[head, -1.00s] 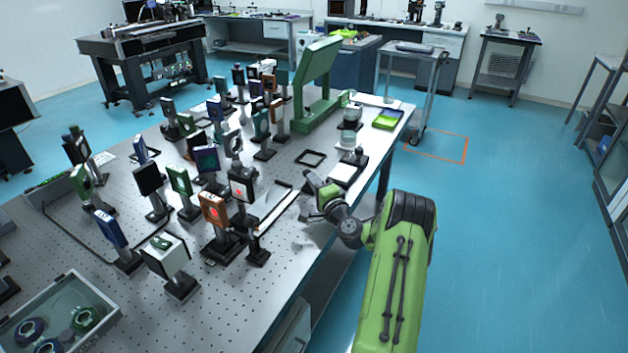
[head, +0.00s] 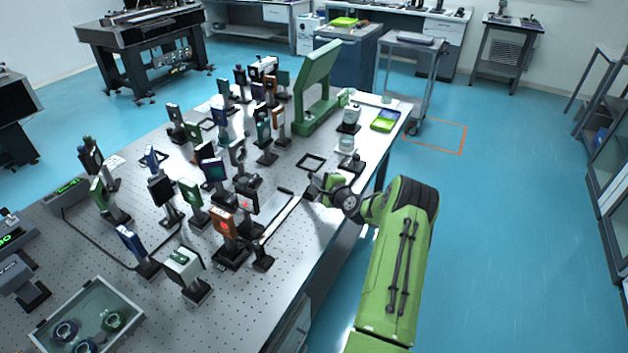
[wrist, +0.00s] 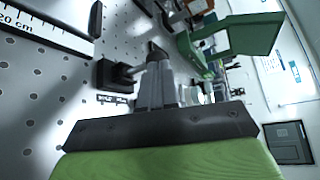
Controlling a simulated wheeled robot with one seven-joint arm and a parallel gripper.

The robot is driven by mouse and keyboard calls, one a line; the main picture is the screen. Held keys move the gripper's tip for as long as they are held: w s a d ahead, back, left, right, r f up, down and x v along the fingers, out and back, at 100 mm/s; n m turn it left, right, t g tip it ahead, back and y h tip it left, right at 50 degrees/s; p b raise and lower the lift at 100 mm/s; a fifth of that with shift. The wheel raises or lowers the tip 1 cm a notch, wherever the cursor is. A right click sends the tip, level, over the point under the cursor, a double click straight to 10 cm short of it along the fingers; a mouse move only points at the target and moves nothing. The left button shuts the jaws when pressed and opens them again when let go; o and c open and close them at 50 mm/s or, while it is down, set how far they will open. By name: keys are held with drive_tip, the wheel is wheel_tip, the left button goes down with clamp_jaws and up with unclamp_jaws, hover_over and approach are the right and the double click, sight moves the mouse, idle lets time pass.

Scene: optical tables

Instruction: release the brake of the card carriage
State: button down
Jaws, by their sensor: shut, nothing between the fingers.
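My gripper (wrist: 160,84) is shut and empty, its grey fingers pointing away from the wrist camera over the perforated table. In the head view my gripper (head: 312,190) is low at the right end of a pale rail (head: 280,217) near the table edge. In the wrist view a small black block (wrist: 114,76) with a dark arm reaching right lies just beside the fingertips; it may be the brake, and contact cannot be told. A small white label, too small to read, lies below it. I cannot tell for sure which mount is the card carriage; an orange-framed card (head: 224,222) stands by the rail's left end.
A scale marked 20 cm (wrist: 45,28) lies upper left in the wrist view. Many post-mounted optics crowd the table's left and middle. A green angled stand (head: 318,90) and a green tray (head: 384,121) are at the far end. The floor right of the table is clear.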

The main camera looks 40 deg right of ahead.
drive_tip(key=shift+w+d+r+m+g+y+p, duration=0.25)
drive_tip(key=shift+d+m+g+y+p, duration=0.1)
drive_tip(key=shift+d+m, duration=0.15)
drive_tip(key=shift+d+f, duration=0.1)
drive_tip(key=shift+f, duration=0.25)
drive_tip(key=shift+a+r, duration=0.2)
drive_tip(key=shift+r, duration=0.75)
drive_tip(key=shift+p, duration=0.3)
